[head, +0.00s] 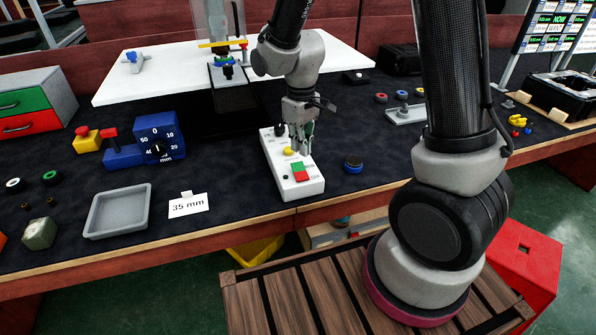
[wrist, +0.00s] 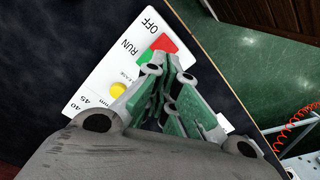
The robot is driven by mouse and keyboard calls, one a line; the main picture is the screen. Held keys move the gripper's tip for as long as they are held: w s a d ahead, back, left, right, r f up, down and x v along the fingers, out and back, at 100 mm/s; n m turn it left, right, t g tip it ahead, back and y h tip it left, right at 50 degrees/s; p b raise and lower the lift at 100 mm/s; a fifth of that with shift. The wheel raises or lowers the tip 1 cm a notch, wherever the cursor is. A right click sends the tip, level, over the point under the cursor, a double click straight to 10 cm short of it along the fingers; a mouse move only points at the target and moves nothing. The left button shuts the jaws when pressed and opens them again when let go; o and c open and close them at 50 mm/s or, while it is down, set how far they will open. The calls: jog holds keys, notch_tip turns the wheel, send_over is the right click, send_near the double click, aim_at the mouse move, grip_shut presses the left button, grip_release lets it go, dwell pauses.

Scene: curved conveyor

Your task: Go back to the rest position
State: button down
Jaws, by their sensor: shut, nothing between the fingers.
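My gripper (head: 300,138) is shut and empty, pointing down over the white control box (head: 305,190) on the dark bench. The box carries a green and red switch (head: 300,171), a yellow button (head: 288,151) and a dark knob (head: 280,129). In the wrist view the shut green-padded fingers (wrist: 168,95) lie over the box, beside the red and green switch (wrist: 157,48) and the yellow button (wrist: 118,90). The words RUN and OFF show by the switch. The fingers hide part of the box, and I cannot tell whether they touch it.
A blue gauge block (head: 157,140), a grey tray (head: 118,212) and a "35 mm" card (head: 188,205) lie to the left. A white board (head: 130,88) with a fixture stands behind. The bench's front edge is near.

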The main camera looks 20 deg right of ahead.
dwell(0.4)
jog(key=s+d+r+m+t, duration=0.2)
jog(key=s+d+r+m, duration=0.1)
jog(key=s+d+r, duration=0.4)
jog(key=s+d+r+m+t, duration=0.2)
jog(key=s+d+r, duration=0.5)
jog(key=s+r, duration=0.5)
notch_tip(320, 180, up, 2)
jog(key=shift+d+r+m, duration=0.2)
jog(key=shift+d+m, duration=0.2)
jog(key=shift+m, duration=0.1)
